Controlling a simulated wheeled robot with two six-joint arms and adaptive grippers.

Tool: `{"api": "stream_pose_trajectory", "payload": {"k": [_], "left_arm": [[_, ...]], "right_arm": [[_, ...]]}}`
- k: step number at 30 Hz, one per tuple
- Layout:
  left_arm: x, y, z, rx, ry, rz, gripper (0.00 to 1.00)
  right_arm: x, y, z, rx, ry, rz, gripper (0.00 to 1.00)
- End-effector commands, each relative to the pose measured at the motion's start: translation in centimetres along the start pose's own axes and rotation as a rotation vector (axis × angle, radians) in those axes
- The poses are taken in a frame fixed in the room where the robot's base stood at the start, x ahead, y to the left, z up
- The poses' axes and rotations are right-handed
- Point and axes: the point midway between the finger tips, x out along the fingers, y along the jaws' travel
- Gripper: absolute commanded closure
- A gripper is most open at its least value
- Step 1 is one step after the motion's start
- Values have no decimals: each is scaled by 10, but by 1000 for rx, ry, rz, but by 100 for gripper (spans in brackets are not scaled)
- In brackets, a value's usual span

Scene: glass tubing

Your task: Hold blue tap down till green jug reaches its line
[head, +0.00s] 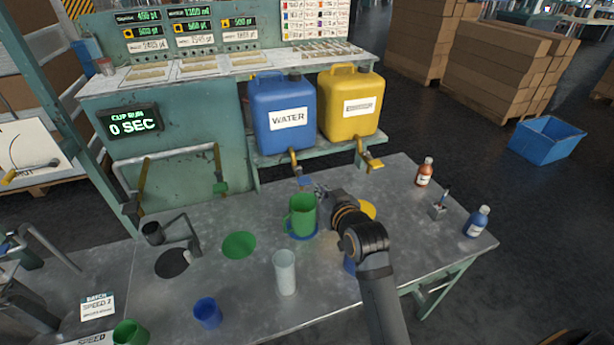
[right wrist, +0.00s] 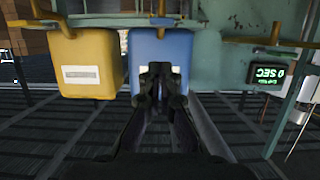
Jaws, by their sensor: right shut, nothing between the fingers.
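The green jug (head: 302,214) stands upright on a blue disc (head: 301,235) on the table, below the blue can's spout. Its line and liquid level cannot be made out. The blue tap (head: 304,182) is at the end of the spout from the blue can (head: 284,110) labelled WATER. My right gripper (head: 318,192) is shut and empty, close beside the blue tap at its right; contact cannot be told. In the right wrist view its shut fingers (right wrist: 160,80) show in front of the blue can (right wrist: 174,50). My left gripper is not in view.
A yellow can (head: 350,105) with a yellow tap (head: 374,166) stands to the right. A clear cup (head: 285,272), a blue cup (head: 208,313) and a green cup (head: 131,333) stand nearer. Brown (head: 425,172) and blue (head: 477,222) bottles are at the right. The display (head: 131,122) reads 0 SEC.

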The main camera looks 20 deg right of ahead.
Motion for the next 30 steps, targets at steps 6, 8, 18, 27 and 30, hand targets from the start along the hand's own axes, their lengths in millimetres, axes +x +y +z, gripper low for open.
{"api": "stream_pose_trajectory", "payload": {"k": [6, 8, 18, 27, 30], "left_arm": [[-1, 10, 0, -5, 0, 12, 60], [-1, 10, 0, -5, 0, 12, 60], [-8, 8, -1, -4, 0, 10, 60], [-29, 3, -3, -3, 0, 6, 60], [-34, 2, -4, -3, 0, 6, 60]], "right_arm": [[-1, 0, -20, 5, 51, 2, 100], [-1, 0, -20, 4, 50, 2, 100], [15, -1, -23, 3, 48, 1, 100], [79, 0, -28, 4, 47, 2, 100], [99, 0, -28, 4, 46, 2, 100]]}}
